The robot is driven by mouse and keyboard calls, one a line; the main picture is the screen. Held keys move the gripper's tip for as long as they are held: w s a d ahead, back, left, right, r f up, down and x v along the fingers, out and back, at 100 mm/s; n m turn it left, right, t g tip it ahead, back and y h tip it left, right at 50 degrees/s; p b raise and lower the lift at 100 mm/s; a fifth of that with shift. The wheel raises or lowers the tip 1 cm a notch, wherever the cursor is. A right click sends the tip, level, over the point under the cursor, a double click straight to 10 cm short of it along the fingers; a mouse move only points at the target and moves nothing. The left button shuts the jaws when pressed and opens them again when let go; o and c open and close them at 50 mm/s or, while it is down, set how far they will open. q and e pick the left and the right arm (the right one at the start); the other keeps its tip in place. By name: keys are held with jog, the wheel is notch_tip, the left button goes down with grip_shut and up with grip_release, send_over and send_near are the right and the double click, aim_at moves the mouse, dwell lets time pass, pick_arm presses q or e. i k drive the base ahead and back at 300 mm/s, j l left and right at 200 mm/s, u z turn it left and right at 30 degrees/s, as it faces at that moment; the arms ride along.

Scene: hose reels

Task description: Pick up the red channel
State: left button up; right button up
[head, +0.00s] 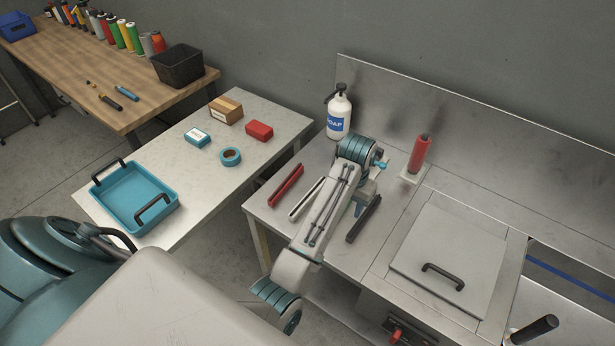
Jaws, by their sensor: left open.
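The red channel (286,185) lies on the left part of the metal bench top, slanting away from me. A white channel (307,198) lies just to its right, close to my arm. A black channel (364,219) lies further right. My left arm reaches over the bench between the white and black channels. My left gripper (361,206) points down near the far end of the black channel, well to the right of the red channel. It is open; its fingers are small and partly hidden by the arm. My right gripper is not in view.
A soap bottle (339,112) and a red cylinder on a base (419,153) stand behind. A lid with a black handle (447,255) is at right. The left table (215,195) holds a blue tray (136,198), boxes and tape. A gap separates table and bench.

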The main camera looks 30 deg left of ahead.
aim_at(295, 173)
jog(key=u, duration=1.15)
jog(key=i+l, duration=0.1)
jog(key=l, duration=0.6)
jog(key=i+z, duration=0.05)
